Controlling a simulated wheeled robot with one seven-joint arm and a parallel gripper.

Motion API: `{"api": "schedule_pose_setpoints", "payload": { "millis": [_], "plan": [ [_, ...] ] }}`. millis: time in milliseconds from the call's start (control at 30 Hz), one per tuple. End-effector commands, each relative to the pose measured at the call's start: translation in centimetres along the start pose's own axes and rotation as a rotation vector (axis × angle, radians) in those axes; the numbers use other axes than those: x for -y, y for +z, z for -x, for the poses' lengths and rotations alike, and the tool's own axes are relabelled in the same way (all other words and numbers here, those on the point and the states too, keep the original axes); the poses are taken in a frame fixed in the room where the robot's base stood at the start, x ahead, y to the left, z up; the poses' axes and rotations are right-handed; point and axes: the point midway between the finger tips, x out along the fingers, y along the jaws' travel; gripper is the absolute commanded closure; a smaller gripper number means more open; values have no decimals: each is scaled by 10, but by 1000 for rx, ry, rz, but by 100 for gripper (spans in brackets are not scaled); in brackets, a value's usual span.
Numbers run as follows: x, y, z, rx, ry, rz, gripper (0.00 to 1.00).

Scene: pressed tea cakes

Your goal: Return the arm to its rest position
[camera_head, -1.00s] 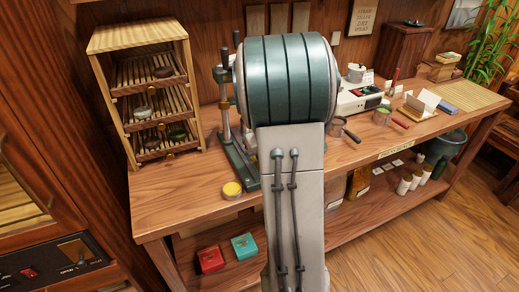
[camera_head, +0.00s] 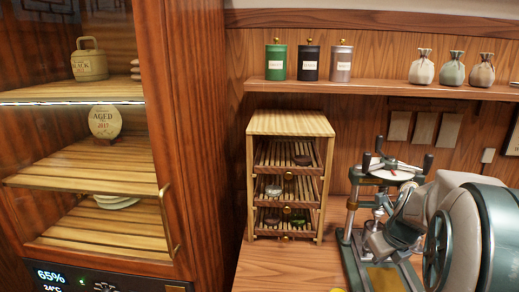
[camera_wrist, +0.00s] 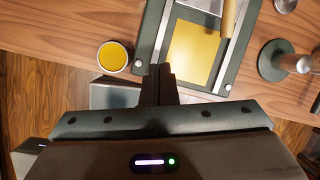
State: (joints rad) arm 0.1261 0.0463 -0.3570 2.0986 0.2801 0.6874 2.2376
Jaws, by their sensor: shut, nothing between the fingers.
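My gripper (camera_wrist: 158,85) shows in the wrist view with its two dark fingers together and nothing between them. It is above the front part of the wooden workbench (camera_wrist: 60,25), close to the near edge of a dark green press base (camera_wrist: 147,35) with a yellow plate (camera_wrist: 193,50). A round tin with yellow contents (camera_wrist: 113,57) stands to the left of the fingertips, apart from them. In the head view, my grey and green arm fills the lower right, in front of part of the press (camera_head: 357,235). I cannot make out the fingers there.
A slatted wooden rack (camera_head: 290,122) with dark cakes stands left of the press. An open-fronted cabinet (camera_head: 190,130) is at the far left. A wall shelf (camera_head: 380,90) holds several canisters and pouches. A metal post (camera_wrist: 285,62) stands right of the press base.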

Motion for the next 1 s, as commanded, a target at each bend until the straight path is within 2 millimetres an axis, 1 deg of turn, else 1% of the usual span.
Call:
{"api": "schedule_pose_setpoints", "payload": {
  "millis": [33,100,367,500,767,800,900,1000],
  "plan": [
    [-14,0,6,4,14,123,100],
    [-32,-3,12,5,31,310,100],
    [-90,-20,33,20,79,999,100],
    [-119,-33,44,30,97,1373,100],
    [-164,-65,60,41,124,2069,100],
    [-170,-70,62,41,126,2176,100],
    [-183,-84,66,39,138,2425,100],
    [-192,-95,70,34,147,2631,100]
  ]
}}
